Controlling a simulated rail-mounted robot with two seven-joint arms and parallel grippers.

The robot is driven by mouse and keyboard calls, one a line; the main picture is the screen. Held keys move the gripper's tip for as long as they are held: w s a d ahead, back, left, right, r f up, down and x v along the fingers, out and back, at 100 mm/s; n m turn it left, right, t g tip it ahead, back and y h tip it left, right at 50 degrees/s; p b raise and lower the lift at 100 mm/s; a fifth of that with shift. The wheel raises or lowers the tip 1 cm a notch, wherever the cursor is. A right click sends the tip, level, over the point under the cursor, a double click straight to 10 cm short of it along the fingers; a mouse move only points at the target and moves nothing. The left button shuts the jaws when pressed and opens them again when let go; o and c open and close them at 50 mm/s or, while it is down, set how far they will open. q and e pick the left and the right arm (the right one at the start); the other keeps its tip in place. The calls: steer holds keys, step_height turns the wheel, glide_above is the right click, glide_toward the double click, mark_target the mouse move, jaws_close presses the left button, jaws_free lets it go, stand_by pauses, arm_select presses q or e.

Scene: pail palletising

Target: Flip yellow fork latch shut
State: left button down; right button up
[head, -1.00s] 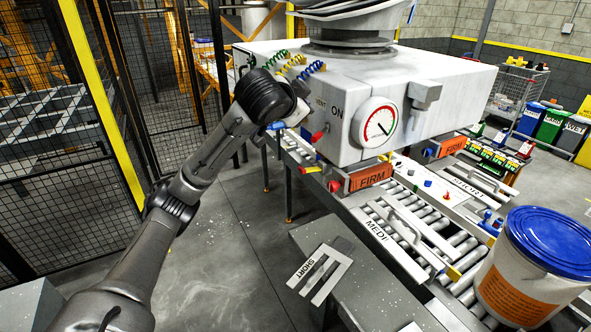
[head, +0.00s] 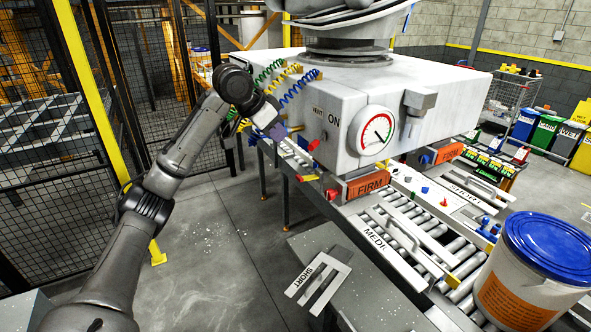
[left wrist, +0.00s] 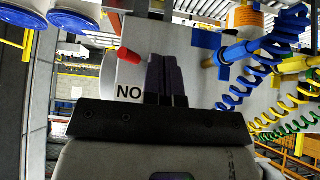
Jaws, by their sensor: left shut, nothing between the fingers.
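My left gripper (head: 279,132) is shut and empty beside the left side of the big white box (head: 440,85), below the coiled hoses. Its dark fingers also show in the left wrist view (left wrist: 165,78), in front of the box face with the ON lettering and a red lever (left wrist: 130,56). A small yellow piece (head: 308,178) shows low at the box's left corner, near the orange FIRM block (head: 369,187). Another yellow piece (head: 447,284) sits at the end of the MEDI fork (head: 400,258). I cannot tell which is the fork latch. My right gripper is not in view.
A blue-lidded pail (head: 530,265) stands at the right by the roller conveyor (head: 440,235). The SHORT fork plate (head: 318,280) lies on a grey stand at the front. Green, yellow and blue hoses (head: 298,88) hang close to the left gripper. A mesh fence is at the left.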

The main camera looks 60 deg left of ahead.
arm_select(q)
glide_above(304, 178)
steer(key=s, duration=0.2)
step_height(304, 178, down, 8)
steer(key=shift+a+r+p, duration=0.1)
steer(key=shift+r+p, duration=0.05)
steer(key=shift+p, duration=0.3)
step_height(304, 178, down, 2)
steer(key=shift+s+f, duration=0.3)
steer(key=shift+f, duration=0.85)
